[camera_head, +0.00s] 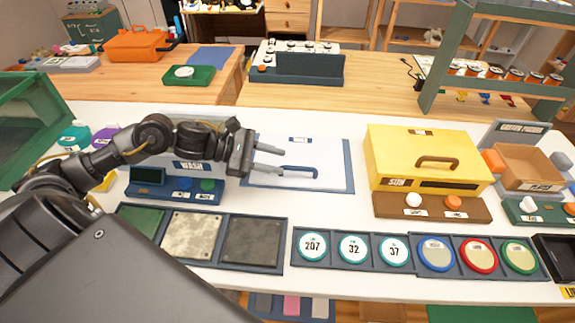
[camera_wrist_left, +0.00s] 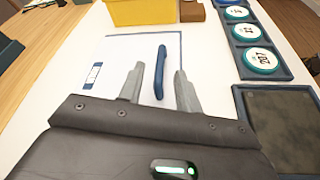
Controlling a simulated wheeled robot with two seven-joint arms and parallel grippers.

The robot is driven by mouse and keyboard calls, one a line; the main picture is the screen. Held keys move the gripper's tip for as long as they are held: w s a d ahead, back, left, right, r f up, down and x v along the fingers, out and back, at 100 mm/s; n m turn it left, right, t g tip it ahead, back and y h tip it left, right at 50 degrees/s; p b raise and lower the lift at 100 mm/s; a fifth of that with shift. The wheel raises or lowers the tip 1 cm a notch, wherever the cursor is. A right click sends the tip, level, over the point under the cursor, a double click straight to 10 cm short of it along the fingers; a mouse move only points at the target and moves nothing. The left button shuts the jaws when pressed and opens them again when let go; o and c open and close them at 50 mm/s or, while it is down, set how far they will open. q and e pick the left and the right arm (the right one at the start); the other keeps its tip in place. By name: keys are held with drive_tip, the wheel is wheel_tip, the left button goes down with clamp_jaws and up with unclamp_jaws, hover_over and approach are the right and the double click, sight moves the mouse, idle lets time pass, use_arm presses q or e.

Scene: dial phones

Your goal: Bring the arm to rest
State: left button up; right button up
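My left gripper (camera_head: 275,161) reaches in from the left in the head view, over the left part of a white board with a blue edge (camera_head: 335,155). Its two fingers are apart with nothing between them that they touch. A blue handle (camera_head: 301,172) on the board shows just beyond the lower fingertip. In the left wrist view the fingers (camera_wrist_left: 154,90) stand open, and the blue handle (camera_wrist_left: 160,72) shows between and beyond them. I cannot tell the gripper's exact height above the board. My right gripper is in neither view.
A yellow box (camera_head: 415,155) with a brown handle stands right of the board. Round numbered discs (camera_head: 353,247) sit in a dark tray in front. A blue device (camera_head: 175,187) lies beneath my left arm. Dark and pale tiles (camera_head: 252,240) fill a tray at front left.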

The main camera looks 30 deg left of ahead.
use_arm(q)
drive_tip(key=shift+s+a+f+b, duration=0.2)
drive_tip(key=shift+s+a+b, duration=0.15)
drive_tip(key=shift+a, duration=0.35)
